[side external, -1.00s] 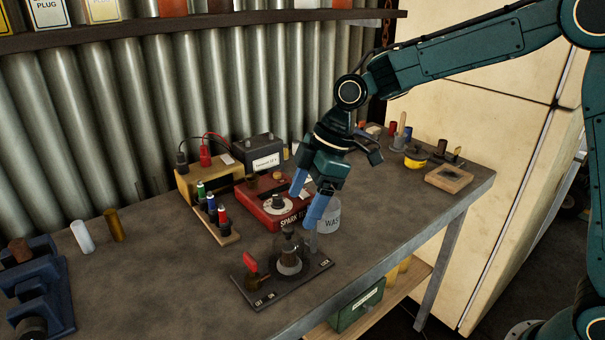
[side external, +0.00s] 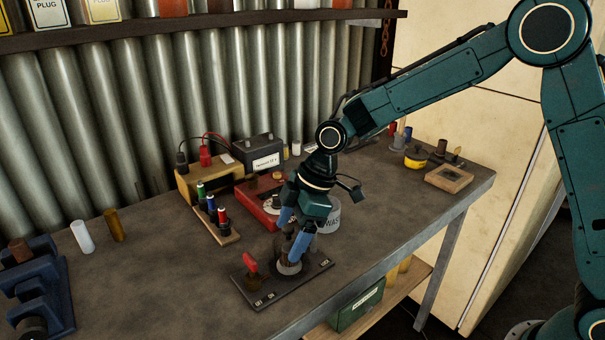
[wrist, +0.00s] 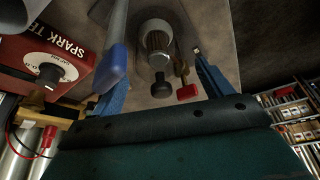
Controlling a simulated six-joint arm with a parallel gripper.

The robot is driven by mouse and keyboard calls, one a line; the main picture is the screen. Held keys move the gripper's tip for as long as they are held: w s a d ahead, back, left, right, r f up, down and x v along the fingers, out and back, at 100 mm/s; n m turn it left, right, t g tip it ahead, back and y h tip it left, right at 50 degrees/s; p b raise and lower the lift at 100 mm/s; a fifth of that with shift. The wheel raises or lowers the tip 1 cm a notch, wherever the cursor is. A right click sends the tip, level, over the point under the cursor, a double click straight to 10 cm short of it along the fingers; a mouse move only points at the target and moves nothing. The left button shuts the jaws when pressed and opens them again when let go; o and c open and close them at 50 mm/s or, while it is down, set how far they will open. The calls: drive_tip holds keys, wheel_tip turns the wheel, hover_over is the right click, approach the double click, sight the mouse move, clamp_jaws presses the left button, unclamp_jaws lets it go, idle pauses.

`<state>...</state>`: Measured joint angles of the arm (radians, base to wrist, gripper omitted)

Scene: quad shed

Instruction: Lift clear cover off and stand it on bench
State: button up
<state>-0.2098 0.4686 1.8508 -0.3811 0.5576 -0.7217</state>
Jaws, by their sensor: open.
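The clear cover (side external: 284,238) stands over a dark coil with a pale base on a dark base plate (side external: 312,272). It is hard to make out behind my fingers. In the wrist view, the clear cover (wrist: 152,27) and its dark knob (wrist: 160,88) lie between my two fingers. My gripper (side external: 292,240) is open, pointing down at the cover, with one blue finger on each side. I cannot tell whether either finger touches it. The gripper also shows in the wrist view (wrist: 155,70).
A red-handled switch (side external: 250,263) stands on the same plate, left of the cover. Close behind are the red spark tester (side external: 262,208), a jar marked WATER (side external: 331,218) and a rack of coloured pieces (side external: 222,230). The bench (side external: 150,275) is clear at left front.

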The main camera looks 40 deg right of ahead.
drive_tip(key=shift+x, duration=0.8)
drive_tip(key=c, duration=0.9)
